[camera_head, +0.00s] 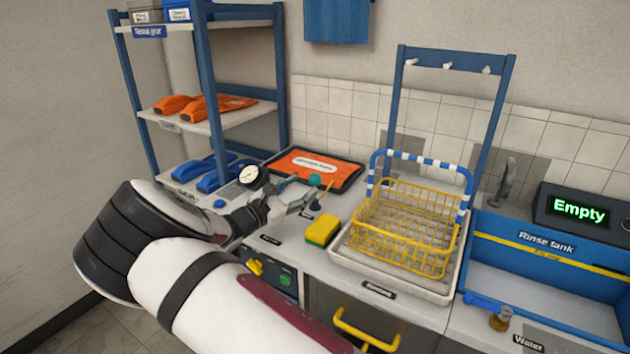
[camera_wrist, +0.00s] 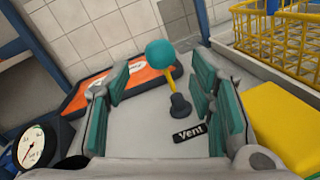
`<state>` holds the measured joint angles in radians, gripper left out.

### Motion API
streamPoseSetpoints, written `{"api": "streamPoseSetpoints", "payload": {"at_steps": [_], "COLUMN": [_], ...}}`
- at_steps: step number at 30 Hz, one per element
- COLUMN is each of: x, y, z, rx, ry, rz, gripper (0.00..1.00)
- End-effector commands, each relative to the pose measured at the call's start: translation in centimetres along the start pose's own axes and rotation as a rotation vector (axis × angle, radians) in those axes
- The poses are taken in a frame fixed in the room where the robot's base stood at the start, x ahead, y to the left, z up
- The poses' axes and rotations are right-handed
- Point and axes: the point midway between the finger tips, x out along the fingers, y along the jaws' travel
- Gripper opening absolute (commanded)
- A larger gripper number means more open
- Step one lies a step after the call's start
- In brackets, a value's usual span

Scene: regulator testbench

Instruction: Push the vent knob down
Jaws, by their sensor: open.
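The vent knob (camera_wrist: 160,53) is a teal ball on a yellow stem that rises from a dark base on the counter. A black label reading "Vent" (camera_wrist: 188,133) lies in front of the base. In the head view the knob (camera_head: 315,180) shows just beyond my gripper (camera_head: 302,199). In the wrist view my gripper (camera_wrist: 160,95) is open, with teal pads on either side of the knob's line. The knob appears ahead of the fingers, and nothing is between them that I can see as held. I cannot tell whether a finger touches the knob.
A round gauge (camera_head: 248,176) stands left of my gripper. An orange mat in a dark tray (camera_head: 347,184) lies behind the knob. A yellow sponge (camera_head: 322,231) and a yellow wire basket (camera_head: 405,235) are to the right. A blue-posted shelf (camera_head: 215,90) stands at left.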

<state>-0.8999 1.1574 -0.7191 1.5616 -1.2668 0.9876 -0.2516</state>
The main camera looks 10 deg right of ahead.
Motion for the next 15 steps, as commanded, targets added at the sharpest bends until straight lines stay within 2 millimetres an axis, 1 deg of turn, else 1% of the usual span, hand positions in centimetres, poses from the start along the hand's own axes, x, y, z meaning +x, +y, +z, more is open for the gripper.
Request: {"api": "streamPoseSetpoints", "payload": {"at_steps": [1, 6, 10, 15], "x": [1.1, 4.2, 5.7, 6.7], "y": [-0.1, -0.1, -0.1, 0.0], "z": [0.0, 0.0, 0.0, -0.1], "rx": [0.0, 0.0, 0.001, 0.0], "ry": [-0.002, -0.001, 0.0, 0.001], "rz": [-0.003, -0.002, -0.002, 0.0], "gripper": [0.5, 0.5, 0.5, 0.5]}}
